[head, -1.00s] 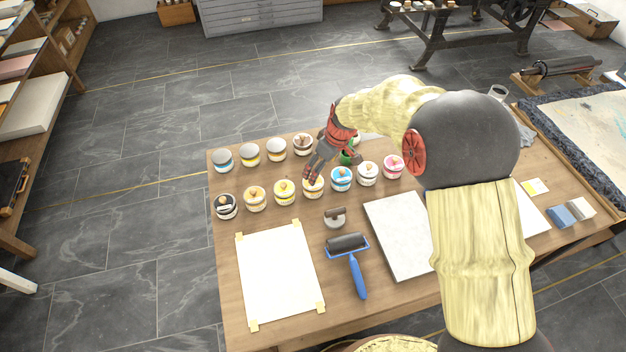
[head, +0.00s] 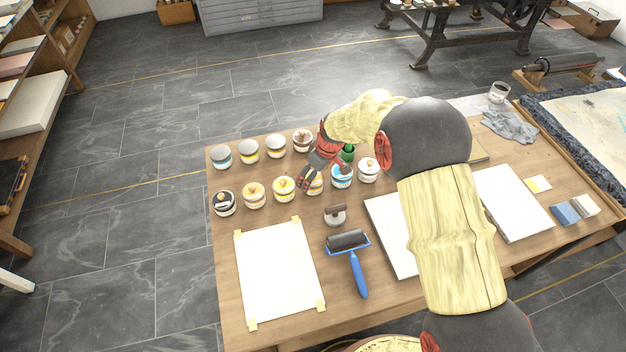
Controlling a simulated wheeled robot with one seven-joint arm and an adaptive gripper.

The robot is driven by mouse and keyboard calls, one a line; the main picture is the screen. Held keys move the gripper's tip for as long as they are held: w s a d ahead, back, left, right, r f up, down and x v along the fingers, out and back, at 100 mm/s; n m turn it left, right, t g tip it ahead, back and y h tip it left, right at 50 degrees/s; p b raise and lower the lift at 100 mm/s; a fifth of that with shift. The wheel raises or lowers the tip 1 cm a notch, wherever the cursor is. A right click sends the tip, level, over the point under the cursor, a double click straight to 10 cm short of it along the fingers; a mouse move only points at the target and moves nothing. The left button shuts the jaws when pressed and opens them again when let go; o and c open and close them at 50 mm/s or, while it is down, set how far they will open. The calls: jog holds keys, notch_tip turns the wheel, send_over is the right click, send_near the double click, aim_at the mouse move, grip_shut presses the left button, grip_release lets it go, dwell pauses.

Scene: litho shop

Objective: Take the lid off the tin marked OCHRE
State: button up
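The tins stand in two rows on the wooden table. Their label words are too small to read, so I cannot tell which is marked OCHRE. In the front row are a dark-topped tin (head: 224,205), an orange-yellow tin (head: 254,196), a bright yellow tin (head: 284,190), a partly hidden yellow-banded tin (head: 317,187), a blue tin (head: 342,180) and a white-topped tin (head: 368,171). These have small knobs on top. My gripper (head: 306,183) points down at the yellow-banded tin and covers much of it. I cannot see whether its fingers are apart or touching anything.
Back-row tins (head: 248,150) and a green item (head: 347,153) stand close behind my gripper. A taped white sheet (head: 278,270), a blue-handled roller (head: 350,255) and a small knobbed tool (head: 335,215) lie in front. Pale slabs (head: 512,203) and a grey cloth (head: 510,126) are at right.

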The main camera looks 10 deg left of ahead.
jog(key=shift+c, duration=0.8)
jog(key=c, duration=0.8)
jog(key=shift+c, duration=0.4)
